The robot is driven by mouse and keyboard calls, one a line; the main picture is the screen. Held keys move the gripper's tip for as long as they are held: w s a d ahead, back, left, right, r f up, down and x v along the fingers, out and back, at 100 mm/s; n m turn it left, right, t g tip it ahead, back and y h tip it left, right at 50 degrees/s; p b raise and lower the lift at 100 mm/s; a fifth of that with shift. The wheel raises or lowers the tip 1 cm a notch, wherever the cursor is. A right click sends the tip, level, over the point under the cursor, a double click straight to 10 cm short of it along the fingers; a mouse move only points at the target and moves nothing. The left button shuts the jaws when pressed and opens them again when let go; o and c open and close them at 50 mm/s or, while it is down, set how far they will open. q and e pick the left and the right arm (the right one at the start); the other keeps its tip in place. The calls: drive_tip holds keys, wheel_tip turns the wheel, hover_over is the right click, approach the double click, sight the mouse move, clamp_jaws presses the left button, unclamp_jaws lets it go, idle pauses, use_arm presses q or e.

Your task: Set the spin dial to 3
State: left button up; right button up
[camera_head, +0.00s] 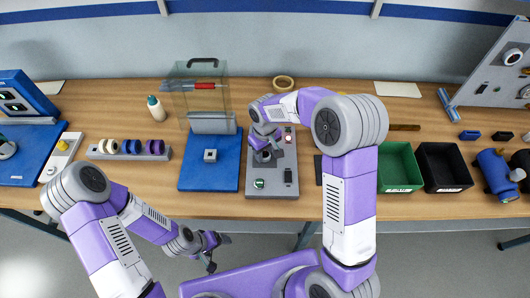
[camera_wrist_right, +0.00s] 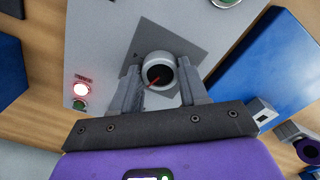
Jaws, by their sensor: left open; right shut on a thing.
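The spin dial (camera_wrist_right: 158,72) is a round grey knob with a dark face and a red pointer line, on a dark square plate of the grey control panel (camera_head: 257,188). In the right wrist view the pointer slants toward the lower left; I cannot read any numbers around it. My right gripper (camera_wrist_right: 162,88) is shut on the dial, one finger on each side; it also shows in the head view (camera_head: 264,152), where the arm hides much of the dial. My left gripper (camera_head: 209,255) is open and empty in front of the table's edge, away from the panel.
Green (camera_head: 417,187) and black bins (camera_head: 462,187) stand to the right.

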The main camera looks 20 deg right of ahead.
sight(265, 154)
drive_tip(key=shift+m, duration=1.1)
drive_tip(key=o, duration=1.1)
drive_tip(key=shift+c, duration=0.2)
drive_tip(key=shift+r, duration=0.1)
wheel_tip(265, 154, up, 7)
drive_tip(key=shift+r, duration=0.2)
